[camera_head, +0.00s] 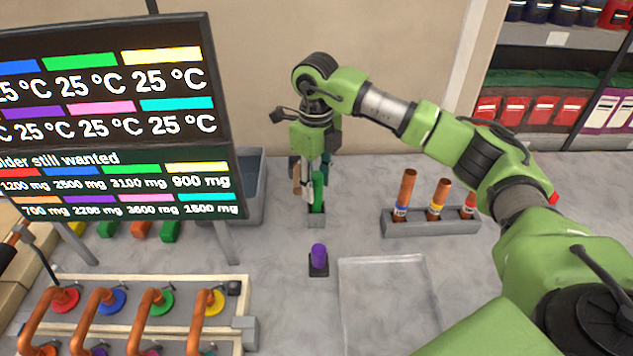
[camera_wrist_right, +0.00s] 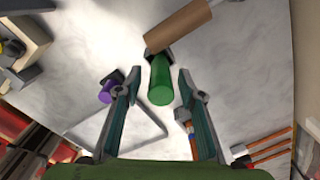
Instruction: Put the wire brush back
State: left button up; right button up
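A green handle (camera_head: 319,190), which looks like the wire brush's, stands upright in a small grey holder (camera_head: 316,220) on the table. No bristles show, so I cannot be sure. My right gripper (camera_head: 314,182) is above the holder, pointing down at the handle. In the right wrist view, the green handle (camera_wrist_right: 160,82) lies between the two fingers of my right gripper (camera_wrist_right: 158,78), with a visible gap on each side. The gripper is open and empty. My left gripper does not show clearly.
A purple piece (camera_head: 319,252) stands in a dark holder nearer me. A clear tray (camera_head: 385,259) lies to its right. A grey rack (camera_head: 430,228) holds copper-coloured tubes. A display screen (camera_head: 110,120) and a panel with copper pipes (camera_head: 243,325) are at left.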

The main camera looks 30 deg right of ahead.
jog(key=shift+r, duration=0.1)
notch_tip(320, 180, up, 11)
jog(key=shift+r+b, duration=0.1)
jog(key=shift+b, duration=1.1)
jog(key=shift+r, duration=0.45)
